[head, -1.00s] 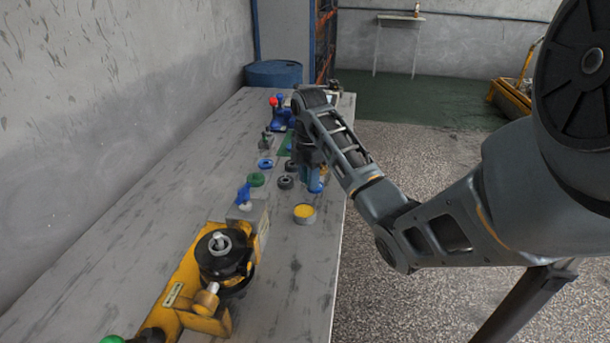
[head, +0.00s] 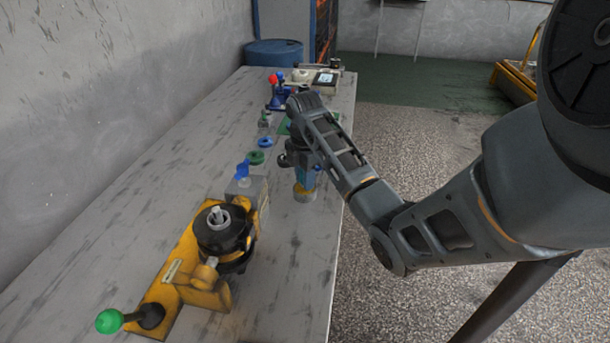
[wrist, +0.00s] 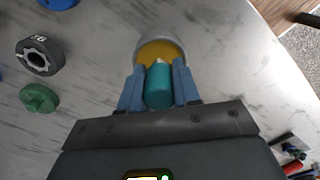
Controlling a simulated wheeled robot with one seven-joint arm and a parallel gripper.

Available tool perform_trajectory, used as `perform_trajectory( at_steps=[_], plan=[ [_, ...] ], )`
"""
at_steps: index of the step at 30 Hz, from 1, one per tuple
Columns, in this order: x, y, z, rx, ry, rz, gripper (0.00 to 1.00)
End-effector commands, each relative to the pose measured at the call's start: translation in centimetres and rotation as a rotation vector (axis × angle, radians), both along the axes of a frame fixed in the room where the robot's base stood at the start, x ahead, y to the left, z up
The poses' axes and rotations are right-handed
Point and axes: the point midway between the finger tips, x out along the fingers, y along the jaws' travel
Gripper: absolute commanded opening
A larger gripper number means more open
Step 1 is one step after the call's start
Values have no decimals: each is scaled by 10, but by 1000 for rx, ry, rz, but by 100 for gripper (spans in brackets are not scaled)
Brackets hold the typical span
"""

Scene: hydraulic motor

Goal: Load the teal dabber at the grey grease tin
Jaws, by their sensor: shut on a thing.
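The grey grease tin (head: 304,195) stands near the right edge of the bench, and yellow grease (wrist: 152,52) shows inside it. In the wrist view its grey rim (wrist: 172,38) lies just beyond my fingertips. My gripper (wrist: 158,76), with blue fingers, is shut on the teal dabber (wrist: 159,88). The dabber's pale tip points into the tin, over the grease; whether it touches the grease I cannot tell. In the head view my gripper (head: 304,179) is directly above the tin, and the dabber is hidden.
A yellow motor fixture (head: 205,265) with a green-knobbed lever (head: 110,321) stands nearer on the bench. A green ring (head: 256,158), a blue ring (head: 264,142) and a dark ring (wrist: 40,56) lie left of my gripper. A red-and-blue item (head: 278,92) stands farther back.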

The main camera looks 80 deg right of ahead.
Motion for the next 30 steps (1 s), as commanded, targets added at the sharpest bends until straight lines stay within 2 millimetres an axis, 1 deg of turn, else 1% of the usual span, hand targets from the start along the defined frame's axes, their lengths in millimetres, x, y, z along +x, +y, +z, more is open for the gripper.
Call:
perform_trajectory(
  at_steps=[14,30],
  plan=[
    [0,0,0,0,0,0,1],
    [0,0,-5,-1,-1,0,1]
  ],
)
